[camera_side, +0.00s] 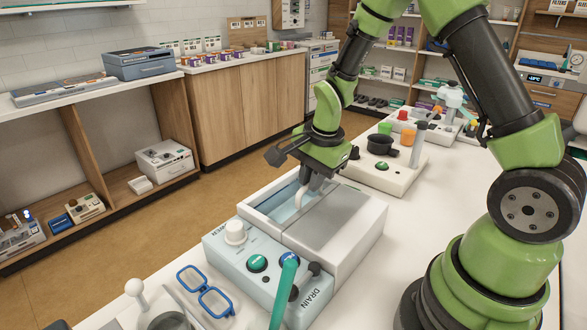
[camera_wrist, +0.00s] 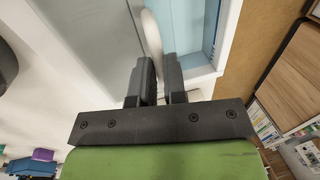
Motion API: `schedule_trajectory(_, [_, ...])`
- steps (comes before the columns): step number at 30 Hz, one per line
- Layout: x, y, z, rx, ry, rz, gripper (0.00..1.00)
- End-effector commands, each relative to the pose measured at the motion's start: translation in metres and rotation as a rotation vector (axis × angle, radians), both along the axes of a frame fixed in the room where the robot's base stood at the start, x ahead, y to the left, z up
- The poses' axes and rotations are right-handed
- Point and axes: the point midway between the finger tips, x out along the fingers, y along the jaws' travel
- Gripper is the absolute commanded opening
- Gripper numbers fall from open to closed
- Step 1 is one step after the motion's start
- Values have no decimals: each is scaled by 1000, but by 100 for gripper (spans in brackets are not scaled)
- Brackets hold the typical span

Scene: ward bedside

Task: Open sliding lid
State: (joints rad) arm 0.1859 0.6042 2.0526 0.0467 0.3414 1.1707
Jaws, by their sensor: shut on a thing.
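A white box (camera_side: 353,245) stands on the counter with a grey sliding lid (camera_side: 335,222) over its right part. The left part is uncovered and shows a pale blue inside (camera_side: 278,208). In the wrist view the lid (camera_wrist: 92,28) is on the left and the blue inside (camera_wrist: 187,28) on the right. A white upright handle (camera_wrist: 152,38) is at the lid's edge. My gripper (camera_side: 306,182) is above the box, shut on the handle. In the wrist view its dark fingers (camera_wrist: 159,72) are either side of the handle's near end, which they partly hide.
A pale blue control panel (camera_side: 225,251) with a white knob, coloured buttons and a green lever (camera_side: 284,290) adjoins the box at the front. Blue glasses (camera_side: 206,292) lie to its left. A white unit with a black pan (camera_side: 381,145) stands behind.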

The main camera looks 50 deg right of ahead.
Motion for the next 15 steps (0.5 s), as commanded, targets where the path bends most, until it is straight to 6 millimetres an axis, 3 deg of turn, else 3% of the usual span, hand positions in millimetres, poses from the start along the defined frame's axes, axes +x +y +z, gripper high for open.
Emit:
schedule_trajectory(6, [-22, -1, 0, -2, -1, -2, 0])
schedule_trajectory(15, [-23, -1, 1, -3, -3, -1, 0])
